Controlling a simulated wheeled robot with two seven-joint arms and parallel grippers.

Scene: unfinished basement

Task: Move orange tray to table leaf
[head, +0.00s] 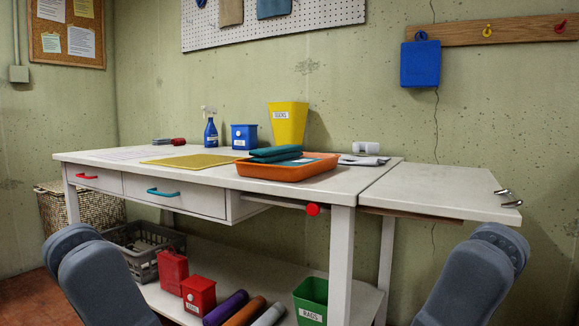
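The orange tray (275,173) sits on the white workbench top (210,178), near its front edge and right of centre. Folded teal cloths (275,151) lie in it, stacked on its left part, with one flat piece beneath. The table leaf (430,190) is the white panel at the right end of the bench. It is raised about level with the top, and a thin seam divides them. The leaf is bare except for small metal fittings at its right edge. Only grey links of my two arms show at the lower left and lower right; neither gripper is in view.
A yellow bin (288,124) stands behind the tray, with a blue box (244,137) and spray bottle (211,130) to its left. A yellow mat (194,161) lies left of the tray. A red knob (312,209) sticks out below the top.

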